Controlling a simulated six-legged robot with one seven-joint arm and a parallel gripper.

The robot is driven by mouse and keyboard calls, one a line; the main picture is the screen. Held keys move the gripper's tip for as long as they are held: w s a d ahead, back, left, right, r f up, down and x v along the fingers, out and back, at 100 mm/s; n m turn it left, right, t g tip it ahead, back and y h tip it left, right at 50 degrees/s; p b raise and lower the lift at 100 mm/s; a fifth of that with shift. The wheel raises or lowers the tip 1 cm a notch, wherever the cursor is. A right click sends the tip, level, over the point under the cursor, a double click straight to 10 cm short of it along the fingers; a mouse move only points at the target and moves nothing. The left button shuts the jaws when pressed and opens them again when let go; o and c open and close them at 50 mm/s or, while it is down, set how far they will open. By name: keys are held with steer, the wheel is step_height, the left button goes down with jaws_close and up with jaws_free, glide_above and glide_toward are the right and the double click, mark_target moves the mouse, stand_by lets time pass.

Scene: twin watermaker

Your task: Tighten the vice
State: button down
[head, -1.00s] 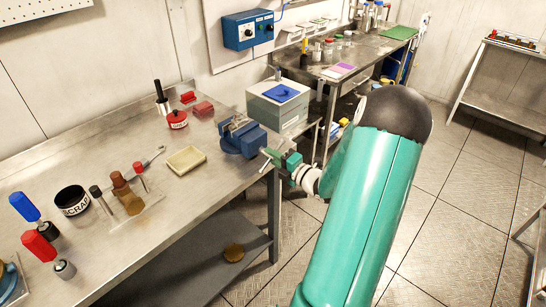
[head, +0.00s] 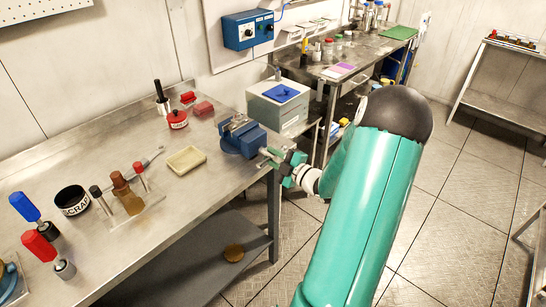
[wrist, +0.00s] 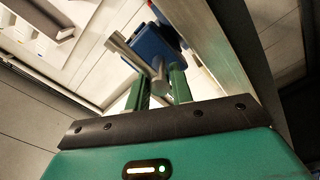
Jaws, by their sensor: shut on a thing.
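The blue vice (head: 240,139) is fixed at the right front edge of the steel workbench. It also shows in the wrist view (wrist: 157,46), beyond my fingers. Its grey metal handle (wrist: 136,54) runs slanting across the space at my fingertips. My gripper (head: 277,157) is at the handle end of the vice, just off the bench edge. In the wrist view my gripper's two green fingers (wrist: 160,82) are shut on the handle. Whether anything sits between the vice jaws is too small to tell.
A cream tray (head: 186,160), a red-lidded tin (head: 177,119) and a scrap cup (head: 72,201) stand on the bench (head: 120,150). A grey box with a blue top (head: 278,106) is behind the vice. The floor (head: 455,205) to the right is clear.

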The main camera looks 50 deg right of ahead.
stand_by(0.4)
steer(key=c, duration=1.2)
jaws_free()
steer(key=shift+c, duration=0.2)
steer(key=shift+s, duration=0.1)
steer(key=s, duration=1.3)
steer(key=shift+s+d, duration=0.15)
steer(key=shift+s, duration=0.15)
